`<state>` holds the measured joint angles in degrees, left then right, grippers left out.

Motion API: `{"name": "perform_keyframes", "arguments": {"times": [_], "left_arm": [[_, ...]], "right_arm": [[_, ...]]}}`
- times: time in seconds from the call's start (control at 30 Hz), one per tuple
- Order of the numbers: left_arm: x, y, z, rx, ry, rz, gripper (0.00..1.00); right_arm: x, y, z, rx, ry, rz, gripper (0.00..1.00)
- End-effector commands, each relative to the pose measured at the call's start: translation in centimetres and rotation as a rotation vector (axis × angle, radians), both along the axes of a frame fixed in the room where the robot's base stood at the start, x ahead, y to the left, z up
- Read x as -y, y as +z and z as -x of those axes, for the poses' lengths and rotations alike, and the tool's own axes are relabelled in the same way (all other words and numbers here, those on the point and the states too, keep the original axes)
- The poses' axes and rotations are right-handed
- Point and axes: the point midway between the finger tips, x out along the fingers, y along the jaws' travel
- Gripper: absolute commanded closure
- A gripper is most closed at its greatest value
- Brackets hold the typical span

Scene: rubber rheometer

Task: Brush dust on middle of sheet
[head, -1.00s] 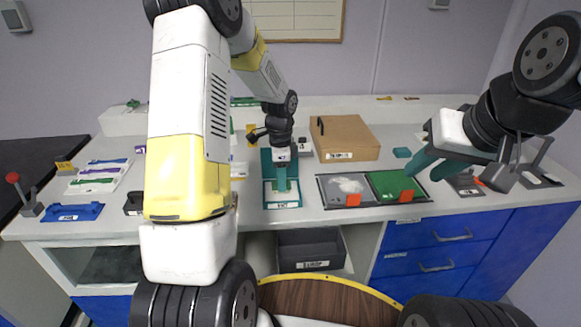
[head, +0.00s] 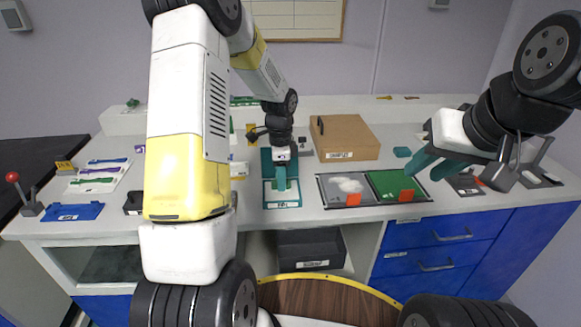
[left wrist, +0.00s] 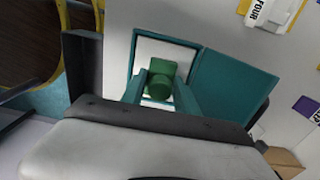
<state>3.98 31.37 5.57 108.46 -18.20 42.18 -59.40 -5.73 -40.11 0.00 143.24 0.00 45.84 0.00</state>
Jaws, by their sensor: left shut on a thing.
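My left gripper (head: 281,178) points down over a teal frame (head: 282,205) that holds a white sheet. Its teal fingers are shut on a green, round-topped piece (left wrist: 160,80), probably the brush. The white sheet (left wrist: 165,52) shows around and beyond the green piece in the left wrist view. The frame's teal lid (left wrist: 235,85) stands open beside it. The brush's lower end is hidden, so I cannot tell whether it touches the sheet. I cannot make out dust on the sheet. My right gripper (head: 433,160) is open and empty, raised over the counter's right part.
Right of the frame, a black-edged tray (head: 326,190) holds white material, and a green mat (head: 388,184) lies beside it. A cardboard box (head: 345,138) stands behind. A blue tray (head: 74,212) and a red-knobbed lever (head: 13,177) are at left. A dark bin (head: 310,250) sits below.

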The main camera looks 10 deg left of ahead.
Motion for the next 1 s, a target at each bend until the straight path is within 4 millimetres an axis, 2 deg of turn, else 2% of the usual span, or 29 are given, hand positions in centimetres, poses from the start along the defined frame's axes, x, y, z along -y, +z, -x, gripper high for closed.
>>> {"name": "perform_keyframes", "arguments": {"times": [0.7, 1.0], "left_arm": [[0.0, 6.0, -0.2, 0.006, 0.001, 0.000, 0.97], [0.0, 6.7, -0.1, 0.004, 0.000, 0.001, 0.97]], "right_arm": [[0.0, 0.0, 0.0, 0.000, 0.000, 0.000, 0.67], [0.0, 0.0, 0.0, 0.000, 0.000, 0.000, 0.67]]}}
